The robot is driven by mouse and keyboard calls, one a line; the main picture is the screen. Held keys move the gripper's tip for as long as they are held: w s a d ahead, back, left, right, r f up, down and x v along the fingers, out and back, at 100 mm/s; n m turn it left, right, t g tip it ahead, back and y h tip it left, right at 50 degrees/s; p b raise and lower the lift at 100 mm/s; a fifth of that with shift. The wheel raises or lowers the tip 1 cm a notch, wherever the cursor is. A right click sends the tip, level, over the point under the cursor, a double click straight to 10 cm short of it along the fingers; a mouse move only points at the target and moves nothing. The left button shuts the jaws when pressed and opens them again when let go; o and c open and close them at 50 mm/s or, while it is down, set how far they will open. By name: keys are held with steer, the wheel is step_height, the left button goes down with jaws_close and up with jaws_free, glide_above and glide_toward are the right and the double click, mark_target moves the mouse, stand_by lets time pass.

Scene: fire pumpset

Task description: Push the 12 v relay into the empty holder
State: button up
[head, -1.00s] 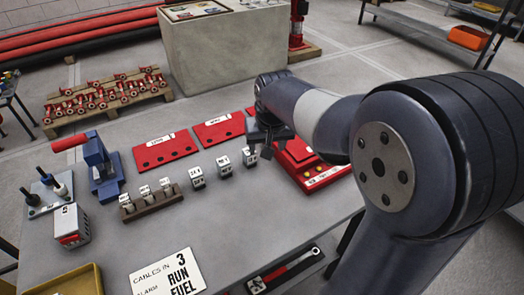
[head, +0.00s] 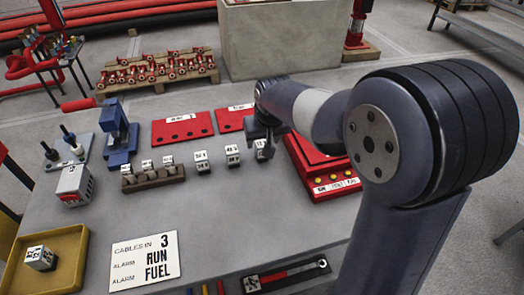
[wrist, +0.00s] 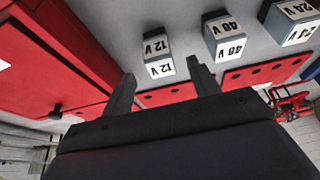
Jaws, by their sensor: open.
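The white 12 V relay (head: 261,150) stands on the grey bench at the right end of a row of three. In the wrist view the 12 V relay (wrist: 157,58) appears between the two finger ends, with its label showing. My gripper (wrist: 160,82) is open, its fingers on either side of the relay; I cannot tell whether either touches it. In the head view my gripper (head: 266,138) hangs right over the relay and partly hides it. The red box (head: 326,168) with yellow buttons lies just right of the gripper. I cannot make out the empty holder.
The 48 V relay (head: 232,155) and 24 V relay (head: 202,161) stand left of the 12 V one. A brown rack (head: 152,182) holds several small blocks. Red plates (head: 182,128) lie behind. A blue press (head: 117,140) and yellow tray (head: 72,250) are left.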

mark_target(262, 144)
steer(key=x, duration=0.4)
steer(key=shift+w+f, duration=0.2)
steer(key=shift+f, duration=0.05)
steer(key=c, duration=1.1)
